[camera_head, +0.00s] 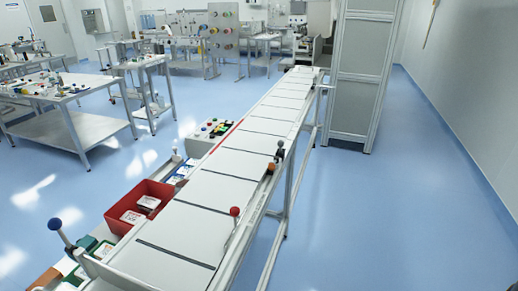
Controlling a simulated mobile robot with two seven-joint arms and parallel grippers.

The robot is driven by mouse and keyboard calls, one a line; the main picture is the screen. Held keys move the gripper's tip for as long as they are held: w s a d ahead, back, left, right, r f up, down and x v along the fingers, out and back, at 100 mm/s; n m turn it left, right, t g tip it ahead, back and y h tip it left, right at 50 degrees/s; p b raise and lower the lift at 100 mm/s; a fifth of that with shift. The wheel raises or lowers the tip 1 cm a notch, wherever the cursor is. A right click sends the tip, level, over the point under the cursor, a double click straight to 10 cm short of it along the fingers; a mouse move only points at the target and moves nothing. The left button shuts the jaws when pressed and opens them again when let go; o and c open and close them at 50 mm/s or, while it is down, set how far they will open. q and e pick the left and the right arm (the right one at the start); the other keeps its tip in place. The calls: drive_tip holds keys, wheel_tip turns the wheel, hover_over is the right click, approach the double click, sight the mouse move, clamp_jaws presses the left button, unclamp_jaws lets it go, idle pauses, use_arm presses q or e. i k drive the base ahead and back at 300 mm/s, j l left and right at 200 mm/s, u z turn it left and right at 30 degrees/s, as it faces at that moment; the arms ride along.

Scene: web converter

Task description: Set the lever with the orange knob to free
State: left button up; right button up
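A small orange-brown piece (270,168) sits farther along the same rail, close to a lever with a dark knob (280,145). Neither of my grippers shows in the head view.
A long white conveyor table (190,232) runs away from me. Left of it are a blue-knobbed lever (55,224), a red bin (112,218) with white packs, and a button box (212,130). A grey cabinet (360,75) stands at the far right. Blue floor (400,220) is clear on the right.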

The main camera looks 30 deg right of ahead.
sight(271, 166)
drive_tip(key=i+l+u, duration=0.15)
drive_tip(key=l, duration=0.3)
drive_tip(key=i+l+u, duration=0.2)
drive_tip(key=l, duration=0.3)
drive_tip(key=i+l+u, duration=0.15)
drive_tip(key=l, duration=0.35)
drive_tip(key=l+u, duration=0.15)
drive_tip(key=l, duration=0.35)
